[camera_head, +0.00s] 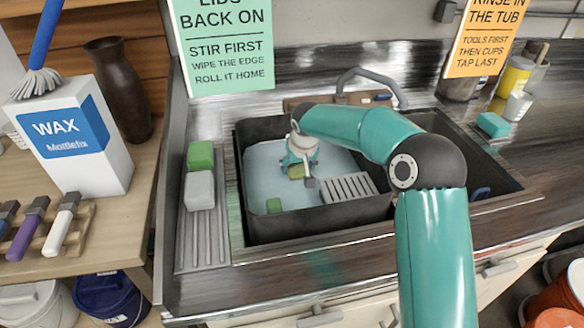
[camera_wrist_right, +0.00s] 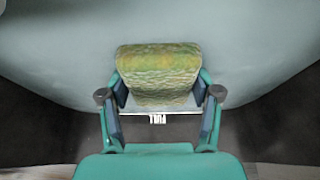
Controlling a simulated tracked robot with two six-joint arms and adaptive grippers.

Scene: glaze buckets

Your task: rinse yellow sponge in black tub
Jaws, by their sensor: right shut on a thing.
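The black tub (camera_head: 310,224) sits in the sink and holds pale water (camera_head: 262,165). My right gripper (camera_head: 299,168) is inside the tub's outline, pointing down, and is shut on the yellow sponge (camera_head: 296,172). In the right wrist view the sponge (camera_wrist_right: 158,75) looks yellow-green and mottled, held between both fingers (camera_wrist_right: 160,100), with pale water behind it. I cannot tell whether the sponge touches the water. White "FULL" lettering shows just below it there. My left gripper is not in view.
A grey slatted rack (camera_head: 348,187) and a small green piece (camera_head: 274,205) show within the tub. A green block (camera_head: 200,155) and a grey block (camera_head: 199,190) lie on the drainboard at left. A faucet (camera_head: 372,78) arches behind the tub. A teal block (camera_head: 492,124) lies at right.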

